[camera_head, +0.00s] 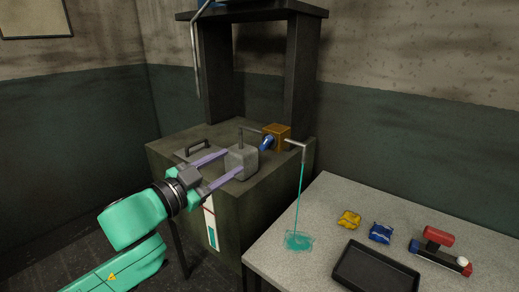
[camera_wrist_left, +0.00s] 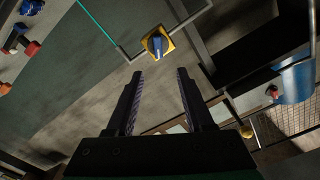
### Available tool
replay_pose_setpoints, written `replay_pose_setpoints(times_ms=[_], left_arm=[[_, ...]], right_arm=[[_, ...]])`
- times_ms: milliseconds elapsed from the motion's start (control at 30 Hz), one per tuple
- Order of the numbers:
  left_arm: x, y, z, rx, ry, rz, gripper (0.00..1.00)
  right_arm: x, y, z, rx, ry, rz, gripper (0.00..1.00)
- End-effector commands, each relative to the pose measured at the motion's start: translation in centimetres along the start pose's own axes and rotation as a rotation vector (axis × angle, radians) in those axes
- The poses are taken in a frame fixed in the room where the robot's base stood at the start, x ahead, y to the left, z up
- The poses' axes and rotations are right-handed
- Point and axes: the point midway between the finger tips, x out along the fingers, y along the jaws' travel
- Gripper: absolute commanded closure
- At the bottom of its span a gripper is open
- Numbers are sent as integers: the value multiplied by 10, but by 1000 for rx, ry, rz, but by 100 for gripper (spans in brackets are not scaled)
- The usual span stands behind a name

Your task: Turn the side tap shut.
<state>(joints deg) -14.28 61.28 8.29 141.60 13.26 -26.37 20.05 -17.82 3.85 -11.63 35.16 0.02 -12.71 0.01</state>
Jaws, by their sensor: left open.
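The side tap is a yellow-brown square body (camera_head: 278,133) with a blue handle (camera_head: 267,143), on top of the dark cabinet. In the left wrist view the yellow body (camera_wrist_left: 147,46) and blue handle (camera_wrist_left: 158,46) lie just beyond my fingertips, roughly centred between them. A grey pipe runs from the tap to a bent spout (camera_head: 297,143). A thin teal stream (camera_head: 299,195) falls from it into a puddle (camera_head: 298,241) on the table. My left gripper (camera_head: 236,162) is open, its purple fingers spread near a grey block (camera_head: 243,160), apart from the handle. My right gripper is out of view.
The cabinet (camera_head: 240,215) carries a dark frame with posts behind the tap. A white gauge strip (camera_head: 211,228) is on its front. The speckled table (camera_head: 335,205) holds a black tray (camera_head: 375,270), yellow and blue pieces, and a red-handled device (camera_head: 438,237).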

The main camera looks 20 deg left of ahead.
Motion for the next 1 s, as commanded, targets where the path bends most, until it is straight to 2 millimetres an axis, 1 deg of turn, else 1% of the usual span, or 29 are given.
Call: replay_pose_setpoints(times_ms=[33,100,267,367,500,600,733,933,967,1000], left_arm=[[4,1,0,5,5,2,48],[14,-3,-4,-2,2,-1,48],[39,-3,-6,1,2,2,48],[60,-3,-6,-1,1,1,48],[93,-2,-7,-1,1,4,48],[110,-1,-3,-1,-1,3,48],[120,1,-1,3,-2,5,48],[121,2,0,3,-2,5,48],[121,2,0,3,-2,5,51],[121,2,0,3,-2,5,67]], right_arm=[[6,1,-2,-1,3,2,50],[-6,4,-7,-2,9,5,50],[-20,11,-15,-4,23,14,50],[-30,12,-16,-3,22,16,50],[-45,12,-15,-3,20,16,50],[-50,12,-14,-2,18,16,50],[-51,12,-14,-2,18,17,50],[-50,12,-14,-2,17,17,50],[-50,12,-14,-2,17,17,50],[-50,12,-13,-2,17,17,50]])
